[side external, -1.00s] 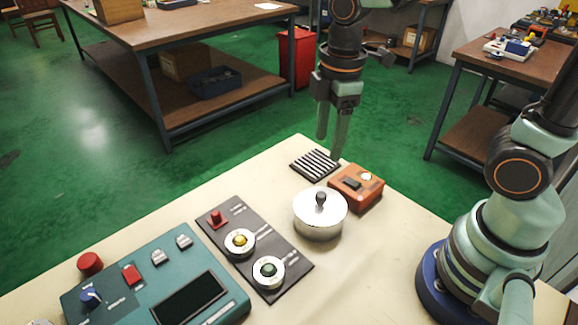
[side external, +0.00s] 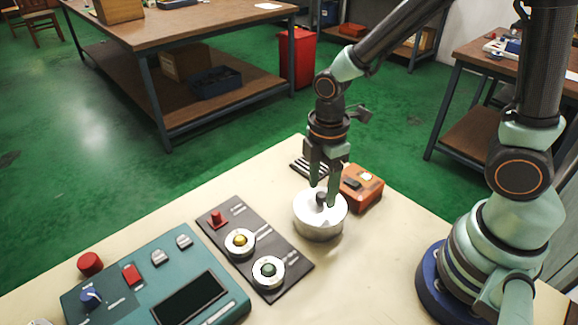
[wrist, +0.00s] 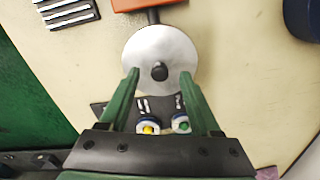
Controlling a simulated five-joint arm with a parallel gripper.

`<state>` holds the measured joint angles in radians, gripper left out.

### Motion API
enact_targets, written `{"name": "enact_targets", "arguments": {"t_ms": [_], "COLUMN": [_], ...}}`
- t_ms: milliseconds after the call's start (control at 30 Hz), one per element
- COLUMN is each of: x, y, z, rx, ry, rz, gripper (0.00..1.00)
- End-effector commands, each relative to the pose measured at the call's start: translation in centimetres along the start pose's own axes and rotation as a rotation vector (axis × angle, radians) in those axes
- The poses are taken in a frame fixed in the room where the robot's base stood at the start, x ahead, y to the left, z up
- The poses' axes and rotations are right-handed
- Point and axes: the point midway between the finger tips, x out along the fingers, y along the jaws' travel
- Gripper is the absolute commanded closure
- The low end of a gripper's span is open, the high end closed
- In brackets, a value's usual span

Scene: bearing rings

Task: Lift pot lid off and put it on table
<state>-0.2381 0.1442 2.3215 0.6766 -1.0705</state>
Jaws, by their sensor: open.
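The silver pot (side external: 318,226) stands on the cream table with its round lid (side external: 304,204) on top. The lid has a dark knob in its middle, and in the wrist view the lid (wrist: 150,50) shows as a pale disc with the knob (wrist: 159,71) near its centre. My gripper (side external: 322,196) is above the lid, pointing down, with its fingers on either side of the knob. In the wrist view my gripper (wrist: 160,80) has its two green fingers apart, and the knob is between their tips without visible contact.
An orange box (side external: 362,188) stands close behind the pot, beside a black striped grille (side external: 302,166). A dark panel (side external: 236,212) with a red switch and two round knobs lies left of the pot, with a teal console (side external: 150,270) further left. Bare table (side external: 370,270) lies in front right.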

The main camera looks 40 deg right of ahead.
Motion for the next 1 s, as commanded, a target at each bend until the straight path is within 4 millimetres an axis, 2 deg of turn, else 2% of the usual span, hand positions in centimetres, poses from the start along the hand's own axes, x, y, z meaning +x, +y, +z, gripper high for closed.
{"name": "enact_targets", "arguments": {"t_ms": [100,200,467,500,633,1000], "x": [1.4,1.9,2.1,2.1,2.0,1.9], "y": [0.0,0.0,0.0,0.0,0.0,0.1], "z": [0.0,0.0,0.0,0.0,0.0,0.0], "rx": [0.0,0.0,0.0,0.0,0.0,0.0], "ry": [-0.002,-0.001,0.0,0.0,0.0,0.001], "rz": [-0.003,-0.001,0.001,0.001,0.001,0.002], "gripper": [0.36,0.36,0.36,0.51,1.0,1.0]}}
